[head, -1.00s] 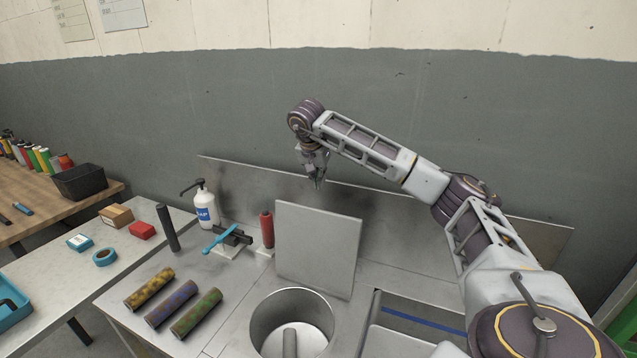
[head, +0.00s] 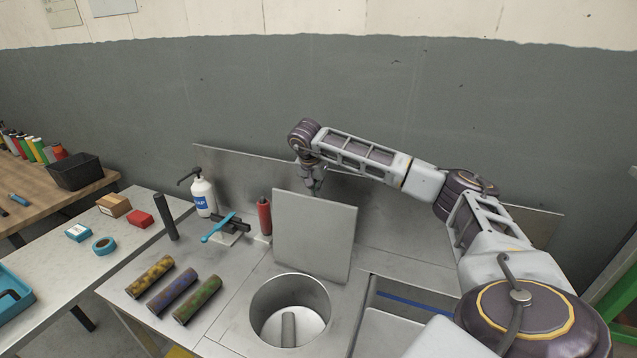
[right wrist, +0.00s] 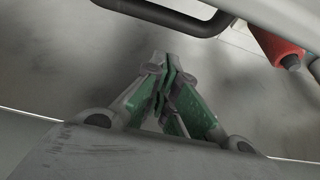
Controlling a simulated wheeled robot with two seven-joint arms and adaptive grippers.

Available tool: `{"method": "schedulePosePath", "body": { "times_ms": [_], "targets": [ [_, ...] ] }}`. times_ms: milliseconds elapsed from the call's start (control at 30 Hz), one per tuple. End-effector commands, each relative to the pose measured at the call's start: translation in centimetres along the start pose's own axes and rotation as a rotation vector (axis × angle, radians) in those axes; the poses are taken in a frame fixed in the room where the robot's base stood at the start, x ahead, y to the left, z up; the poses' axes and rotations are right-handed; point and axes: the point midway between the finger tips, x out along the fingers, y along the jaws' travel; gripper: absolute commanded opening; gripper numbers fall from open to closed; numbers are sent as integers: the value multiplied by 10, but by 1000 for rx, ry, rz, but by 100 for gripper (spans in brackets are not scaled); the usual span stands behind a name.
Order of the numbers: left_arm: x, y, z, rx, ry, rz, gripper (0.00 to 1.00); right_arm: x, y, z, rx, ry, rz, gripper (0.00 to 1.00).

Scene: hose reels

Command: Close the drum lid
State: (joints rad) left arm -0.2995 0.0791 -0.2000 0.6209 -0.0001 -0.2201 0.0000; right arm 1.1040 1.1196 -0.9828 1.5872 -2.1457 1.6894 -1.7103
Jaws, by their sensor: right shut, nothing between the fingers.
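The drum lid (head: 315,237) is a square grey plate standing upright, open, at the back edge of the drum. The drum (head: 290,318) is a round metal well sunk in the bench, with a grey post inside it. My right gripper (head: 316,190) is at the lid's top edge, on its far side, with its tips partly hidden by the lid. In the right wrist view the fingers (right wrist: 163,72) are shut together with nothing between them. I cannot tell whether they touch the lid. My left gripper is not in view.
A red bottle (head: 264,217), a blue-handled tool (head: 219,228) and a white pump bottle (head: 203,195) stand left of the lid. Several patterned rolls (head: 172,292) lie front left. A low metal back panel (head: 240,168) runs behind the bench. Space above the drum is clear.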

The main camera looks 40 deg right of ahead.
Motion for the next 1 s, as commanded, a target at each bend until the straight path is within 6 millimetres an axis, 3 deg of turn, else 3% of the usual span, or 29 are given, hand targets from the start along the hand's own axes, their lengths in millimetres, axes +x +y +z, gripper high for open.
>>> {"method": "schedulePosePath", "body": {
  "times_ms": [333, 1000],
  "targets": [
    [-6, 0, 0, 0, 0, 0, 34, -7, 1, 19, 0, 0, 2, 0],
    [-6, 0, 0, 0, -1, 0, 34, -7, 3, 16, 0, 13, 1, 0]
  ]
}}
